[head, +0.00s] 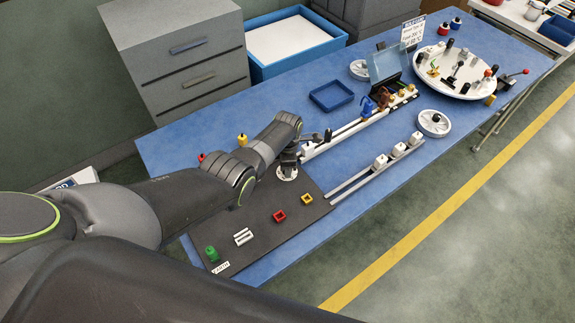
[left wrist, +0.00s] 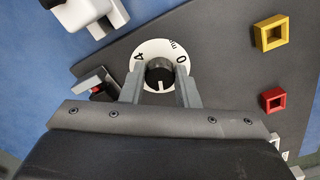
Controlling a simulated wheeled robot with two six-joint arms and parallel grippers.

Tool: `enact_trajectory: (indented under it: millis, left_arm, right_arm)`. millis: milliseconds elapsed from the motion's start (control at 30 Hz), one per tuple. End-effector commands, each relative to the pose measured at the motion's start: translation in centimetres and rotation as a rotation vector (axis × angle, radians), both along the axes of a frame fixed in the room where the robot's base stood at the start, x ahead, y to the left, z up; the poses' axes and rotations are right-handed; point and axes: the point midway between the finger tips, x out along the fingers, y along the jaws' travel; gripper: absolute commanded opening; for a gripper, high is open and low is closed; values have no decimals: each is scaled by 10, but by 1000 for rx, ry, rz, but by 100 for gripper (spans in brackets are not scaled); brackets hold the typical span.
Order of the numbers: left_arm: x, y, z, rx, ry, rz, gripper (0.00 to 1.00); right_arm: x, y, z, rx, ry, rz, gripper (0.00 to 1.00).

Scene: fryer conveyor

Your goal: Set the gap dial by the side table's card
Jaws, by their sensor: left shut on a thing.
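The gap dial (head: 287,173) is a white disc with a black knob on the dark panel. In the left wrist view the dial (left wrist: 160,45) shows the figures 0 and 4, and its knob has a white line pointing toward the bottom of the picture. My left gripper (head: 290,160) is over the dial. In the left wrist view its fingers (left wrist: 160,80) are shut on the black knob, one each side. A white card with blue print (head: 63,184) stands by a white surface at the left, partly hidden and unreadable. My right gripper is not in view.
The dark panel (head: 255,225) also bears a red frame (head: 279,215), a yellow frame (head: 306,198) and a green piece (head: 211,253). Rails with white blocks (head: 381,161) run beside it. A printed sign (head: 413,31) stands near a round white tray (head: 455,70).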

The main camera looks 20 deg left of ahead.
Motion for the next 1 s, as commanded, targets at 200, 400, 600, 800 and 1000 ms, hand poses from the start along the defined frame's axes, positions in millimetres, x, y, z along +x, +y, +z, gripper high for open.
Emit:
enact_trajectory:
  millis: [200, 400, 600, 800, 1000]
  left_arm:
    - [2, 1, 2, 2, -3, 206, 6]
    - [2, 1, 2, 2, -3, 395, 6]
    - [2, 1, 2, 2, -3, 570, 6]
    - [3, 2, 2, 1, -4, 708, 6]
    - [3, 2, 2, 1, -4, 800, 6]
  right_arm:
    - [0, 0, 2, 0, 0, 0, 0]
    - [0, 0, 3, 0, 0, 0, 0]
    - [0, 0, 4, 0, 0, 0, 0]
    - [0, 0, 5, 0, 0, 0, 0]
    - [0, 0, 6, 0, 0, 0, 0]
